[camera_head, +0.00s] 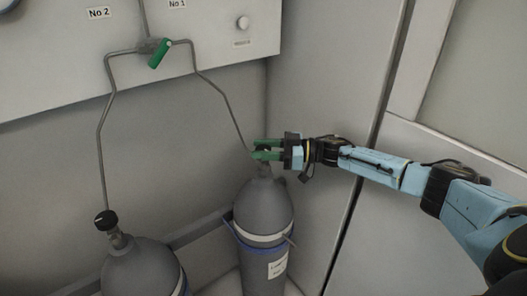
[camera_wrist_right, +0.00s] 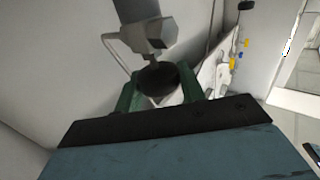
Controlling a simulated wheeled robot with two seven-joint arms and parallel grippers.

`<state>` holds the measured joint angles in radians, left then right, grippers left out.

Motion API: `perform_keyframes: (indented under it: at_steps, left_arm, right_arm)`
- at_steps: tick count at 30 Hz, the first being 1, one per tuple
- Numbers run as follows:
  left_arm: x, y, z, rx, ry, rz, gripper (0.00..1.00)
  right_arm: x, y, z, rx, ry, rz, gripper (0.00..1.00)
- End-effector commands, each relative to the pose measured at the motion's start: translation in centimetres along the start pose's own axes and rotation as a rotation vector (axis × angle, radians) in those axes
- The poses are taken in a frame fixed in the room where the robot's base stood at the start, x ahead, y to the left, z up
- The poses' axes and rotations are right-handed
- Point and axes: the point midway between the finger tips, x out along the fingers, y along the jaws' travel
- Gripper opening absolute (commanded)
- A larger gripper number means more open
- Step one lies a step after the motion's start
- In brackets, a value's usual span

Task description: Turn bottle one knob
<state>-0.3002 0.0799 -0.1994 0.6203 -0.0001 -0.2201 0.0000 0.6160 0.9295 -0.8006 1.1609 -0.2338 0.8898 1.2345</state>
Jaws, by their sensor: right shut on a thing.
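Two grey gas bottles stand by the wall in the head view. My right gripper (camera_head: 268,149) reaches in from the right to the top of the right bottle (camera_head: 265,207). Its green fingers are shut around the dark knob (camera_head: 264,149) there, which they mostly hide. In the right wrist view the round dark knob (camera_wrist_right: 160,78) sits between the green fingers of the gripper (camera_wrist_right: 162,92). The left bottle (camera_head: 143,268) has a black knob (camera_head: 106,220) on top, clear of the gripper. My left gripper is not in view.
Thin metal pipes (camera_head: 101,128) run from both bottles up to a green valve handle (camera_head: 159,53) on the white panel (camera_head: 60,62), with labels No 2 and No 1. A wall (camera_head: 318,95) stands close to the right of the right bottle. A blue band (camera_head: 258,236) circles that bottle.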

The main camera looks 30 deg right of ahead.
Motion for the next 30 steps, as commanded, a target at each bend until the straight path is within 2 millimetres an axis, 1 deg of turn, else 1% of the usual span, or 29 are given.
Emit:
perform_keyframes:
  at_steps: [9, 10, 14, 15, 24, 26, 29, 30]
  left_arm:
    - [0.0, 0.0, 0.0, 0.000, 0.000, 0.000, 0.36]
    - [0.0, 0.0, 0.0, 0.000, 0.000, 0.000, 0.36]
    - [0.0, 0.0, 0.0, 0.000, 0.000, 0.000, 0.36]
    - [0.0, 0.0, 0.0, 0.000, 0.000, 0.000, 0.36]
    - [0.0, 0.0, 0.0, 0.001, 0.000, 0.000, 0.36]
    - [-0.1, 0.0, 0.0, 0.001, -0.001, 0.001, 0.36]
    - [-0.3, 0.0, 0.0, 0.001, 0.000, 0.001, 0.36]
    - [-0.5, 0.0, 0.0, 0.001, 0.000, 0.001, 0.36]
  right_arm:
    - [0.0, -0.1, 0.1, 0.002, -0.002, -0.002, 0.17]
    - [0.1, -0.1, 0.1, 0.002, -0.002, -0.002, 0.41]
    - [0.1, -0.1, 0.1, 0.002, -0.002, -0.002, 0.58]
    - [0.1, -0.1, 0.1, 0.002, -0.002, -0.002, 0.60]
    - [0.0, 0.0, -0.2, -0.001, 0.000, -0.001, 0.60]
    - [0.0, 0.0, -0.8, -0.003, -0.001, -0.001, 0.60]
    - [0.0, 0.0, -2.4, -0.004, 0.000, -0.002, 0.60]
    - [0.0, 0.0, -3.2, -0.005, 0.000, -0.002, 0.60]
